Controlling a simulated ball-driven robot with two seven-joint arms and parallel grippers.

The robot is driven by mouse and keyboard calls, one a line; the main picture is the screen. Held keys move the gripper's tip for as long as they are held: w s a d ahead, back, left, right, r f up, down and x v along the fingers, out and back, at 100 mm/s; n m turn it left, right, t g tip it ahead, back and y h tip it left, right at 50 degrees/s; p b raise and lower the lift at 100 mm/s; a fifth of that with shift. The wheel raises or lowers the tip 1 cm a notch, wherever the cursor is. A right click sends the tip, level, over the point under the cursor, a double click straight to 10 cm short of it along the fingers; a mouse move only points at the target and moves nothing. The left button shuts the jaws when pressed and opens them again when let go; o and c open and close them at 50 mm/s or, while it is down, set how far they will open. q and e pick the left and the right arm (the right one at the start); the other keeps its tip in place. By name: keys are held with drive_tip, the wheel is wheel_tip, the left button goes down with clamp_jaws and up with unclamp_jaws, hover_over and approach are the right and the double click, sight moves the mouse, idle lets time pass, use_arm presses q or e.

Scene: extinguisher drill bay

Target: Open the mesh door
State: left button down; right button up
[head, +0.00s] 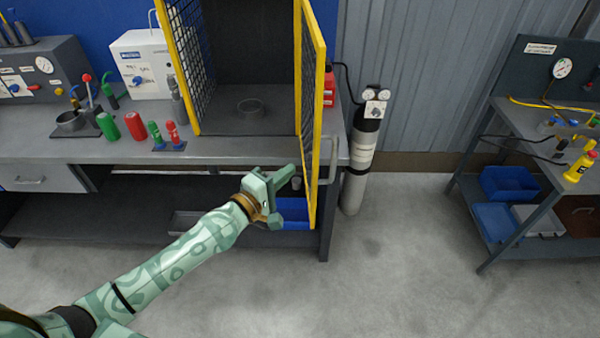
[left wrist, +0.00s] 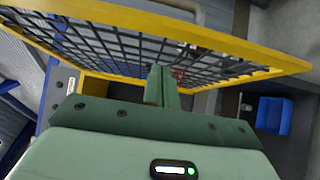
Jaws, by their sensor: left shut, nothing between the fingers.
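The mesh door (head: 313,110) has a yellow frame with dark mesh. In the head view it is swung out from the right side of the cage past the bench's front edge, seen nearly edge-on. Its grey bar handle (head: 331,165) is on its right face. My left gripper (head: 289,175) is shut and empty, just left of the door's lower part, on the inner side. In the left wrist view the mesh door (left wrist: 130,40) spans the top, with the closed fingers (left wrist: 161,85) close to it. Whether they touch it I cannot tell. My right gripper is out of view.
The cage (head: 250,70) stands open on the grey bench (head: 235,150), with a round ring on its floor. A gas cylinder (head: 362,155) stands right of the bench. A blue bin (head: 295,212) sits on the lower shelf. Grey floor is free between bench and right table.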

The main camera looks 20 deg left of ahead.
sight(312, 165)
use_arm(q)
drive_tip(key=shift+w+d+p, duration=0.15)
drive_tip(key=shift+w+d, duration=0.1)
drive_tip(key=shift+d, duration=0.55)
drive_tip(key=shift+w+d+p, duration=0.15)
drive_tip(key=shift+w+d, duration=0.1)
drive_tip(key=shift+d, duration=0.55)
drive_tip(key=shift+d, duration=0.1)
